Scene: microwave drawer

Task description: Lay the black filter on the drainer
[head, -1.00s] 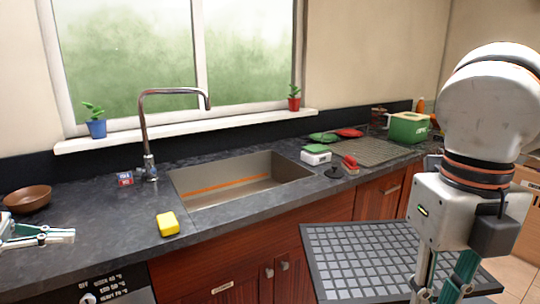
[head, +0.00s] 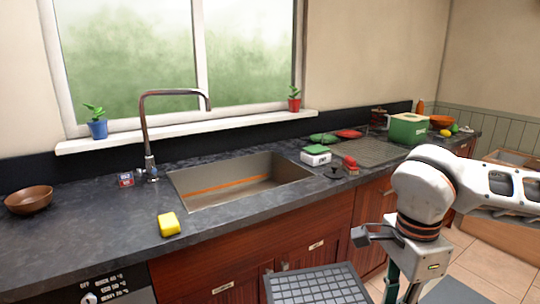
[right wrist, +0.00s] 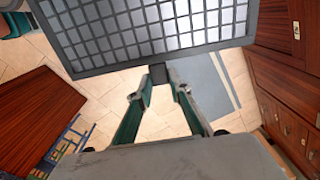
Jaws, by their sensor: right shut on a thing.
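The black filter is a flat dark panel with a grid of grey squares, low in front of the cabinets at the bottom of the head view (head: 315,287). It fills the top of the right wrist view (right wrist: 150,32). My right gripper (right wrist: 160,77) is shut on the middle of the filter's near edge. In the head view its fingertips run out of the bottom of the picture. The drainer (head: 372,152) is a grey ribbed area on the counter right of the sink, and its middle is bare. My left gripper is not in view.
The sink (head: 240,182) lies left of the drainer. A white-and-green box (head: 316,157) and a red brush (head: 350,165) stand by the drainer's left edge, a green container (head: 408,128) at its right end. Green and red lids lie behind. Cabinet fronts (head: 310,247) drop below the counter edge.

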